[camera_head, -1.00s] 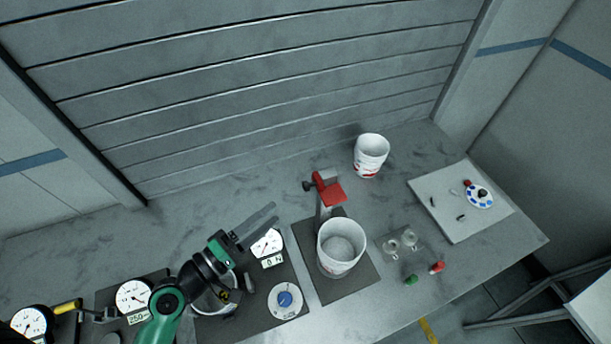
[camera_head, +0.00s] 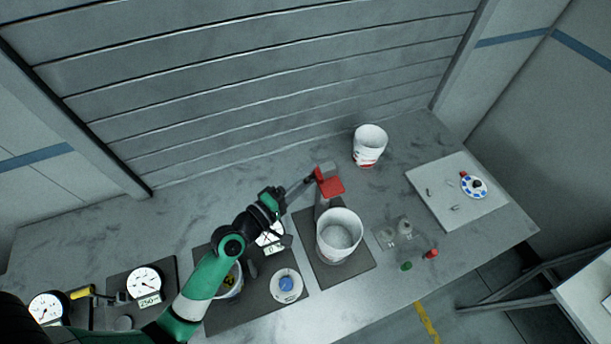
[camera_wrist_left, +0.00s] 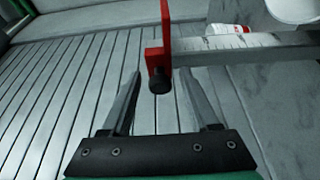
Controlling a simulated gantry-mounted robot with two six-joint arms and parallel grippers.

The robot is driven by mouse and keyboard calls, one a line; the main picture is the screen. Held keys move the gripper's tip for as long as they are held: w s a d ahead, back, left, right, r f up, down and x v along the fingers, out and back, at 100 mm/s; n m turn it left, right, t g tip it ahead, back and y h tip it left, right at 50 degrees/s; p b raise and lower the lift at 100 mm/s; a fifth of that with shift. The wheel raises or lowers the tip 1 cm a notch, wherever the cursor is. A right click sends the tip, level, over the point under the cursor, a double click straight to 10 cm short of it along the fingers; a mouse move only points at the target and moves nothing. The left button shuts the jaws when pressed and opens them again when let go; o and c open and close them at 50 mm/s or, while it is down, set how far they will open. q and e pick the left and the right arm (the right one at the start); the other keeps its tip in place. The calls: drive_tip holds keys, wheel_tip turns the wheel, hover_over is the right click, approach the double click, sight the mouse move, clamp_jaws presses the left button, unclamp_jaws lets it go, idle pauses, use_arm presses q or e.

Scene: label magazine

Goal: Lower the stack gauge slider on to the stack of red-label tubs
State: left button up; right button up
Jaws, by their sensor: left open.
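The red stack gauge slider (camera_head: 330,186) is high on a grey upright post, above and behind the white tub stack (camera_head: 340,237) on a dark mat. In the left wrist view the slider (camera_wrist_left: 165,25) is a red plate with a black knob (camera_wrist_left: 159,82) and a grey ruled bar beside it. My left gripper (camera_head: 307,181) is at the slider's left side. In the left wrist view its open fingers (camera_wrist_left: 160,78) appear on either side of the knob; I cannot tell whether they touch it. The stack's label is not readable from above.
Another white tub (camera_head: 369,143) with red print stands at the back. A pale board (camera_head: 440,205) with a blue-and-white disc lies right. Small green and red items lie right of the mat.

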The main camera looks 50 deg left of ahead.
use_arm(q)
drive_tip(key=c, duration=0.9)
wheel_tip(320, 180, down, 13)
drive_tip(key=b, duration=1.2)
drive_tip(key=o, duration=0.9)
